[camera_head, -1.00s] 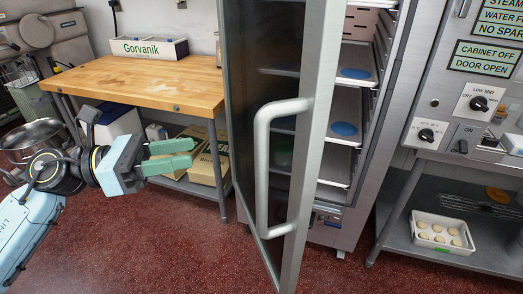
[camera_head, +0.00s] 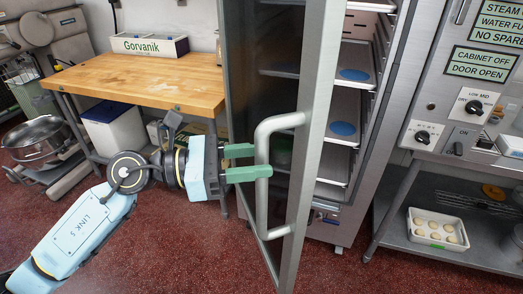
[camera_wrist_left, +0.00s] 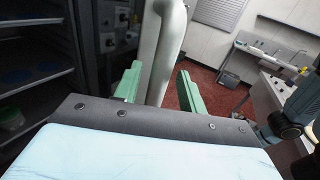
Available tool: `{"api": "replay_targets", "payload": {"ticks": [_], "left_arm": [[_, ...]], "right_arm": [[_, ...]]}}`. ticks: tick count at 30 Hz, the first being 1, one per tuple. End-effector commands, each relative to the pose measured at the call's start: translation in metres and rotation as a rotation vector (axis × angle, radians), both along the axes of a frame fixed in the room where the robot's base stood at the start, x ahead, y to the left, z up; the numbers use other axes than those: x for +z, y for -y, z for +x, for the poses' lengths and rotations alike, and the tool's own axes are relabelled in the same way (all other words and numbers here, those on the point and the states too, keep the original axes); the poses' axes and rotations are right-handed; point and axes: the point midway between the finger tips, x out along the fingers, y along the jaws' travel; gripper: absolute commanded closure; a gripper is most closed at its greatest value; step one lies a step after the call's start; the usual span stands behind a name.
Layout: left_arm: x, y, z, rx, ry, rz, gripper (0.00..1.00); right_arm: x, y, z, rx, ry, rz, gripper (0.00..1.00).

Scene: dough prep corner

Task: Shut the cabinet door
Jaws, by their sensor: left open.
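The cabinet door (camera_head: 313,150) stands open, its dark glass panel (camera_head: 255,90) and metal frame angled out toward me. Its long grey handle (camera_head: 262,185) is a vertical bar. My left gripper (camera_head: 257,163) is open at the handle, its green fingers level and pointing right. In the left wrist view the handle (camera_wrist_left: 163,50) rises between the two open green fingers (camera_wrist_left: 157,88). I cannot tell whether they touch it. The cabinet (camera_head: 365,120) behind shows shelves with blue round pieces (camera_head: 343,128). My right gripper is not in view.
A wooden-topped table (camera_head: 150,82) with a Gorvanik box (camera_head: 150,44) stands behind my left arm. A steel control panel (camera_head: 462,110) is right of the cabinet, with a white tray of dough pieces (camera_head: 436,246) on the shelf below. Red floor is clear in front.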

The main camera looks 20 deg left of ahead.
Motion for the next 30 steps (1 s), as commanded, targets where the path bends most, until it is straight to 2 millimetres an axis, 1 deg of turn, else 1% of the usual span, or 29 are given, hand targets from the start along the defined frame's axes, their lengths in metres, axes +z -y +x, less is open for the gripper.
{"api": "replay_targets", "payload": {"ticks": [1,6,14,17,21,24,30], "left_arm": [[0.0022,0.0056,0.0027,0.0,0.001,-0.003,0.59],[0.0005,0.0143,0.0068,0.0,0.0,-0.001,0.59],[-0.0003,0.0151,0.0071,0.0,0.0,0.0,0.59],[-0.0003,0.015,0.0071,0.0,0.0,0.0,0.71],[-0.0002,0.0148,0.007,0.0,0.0,0.0,0.89],[-0.0002,0.0148,0.007,0.0,0.0,0.0,1.0],[-0.0001,0.0151,0.0071,0.0,0.0,0.0,1.0]], "right_arm": [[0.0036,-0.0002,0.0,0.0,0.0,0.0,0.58],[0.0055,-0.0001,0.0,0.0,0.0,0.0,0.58],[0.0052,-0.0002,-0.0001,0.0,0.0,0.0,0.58],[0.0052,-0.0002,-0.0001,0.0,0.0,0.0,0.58],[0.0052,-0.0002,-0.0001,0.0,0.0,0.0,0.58],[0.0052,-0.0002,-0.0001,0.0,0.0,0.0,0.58],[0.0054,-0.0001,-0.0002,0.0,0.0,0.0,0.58]]}}
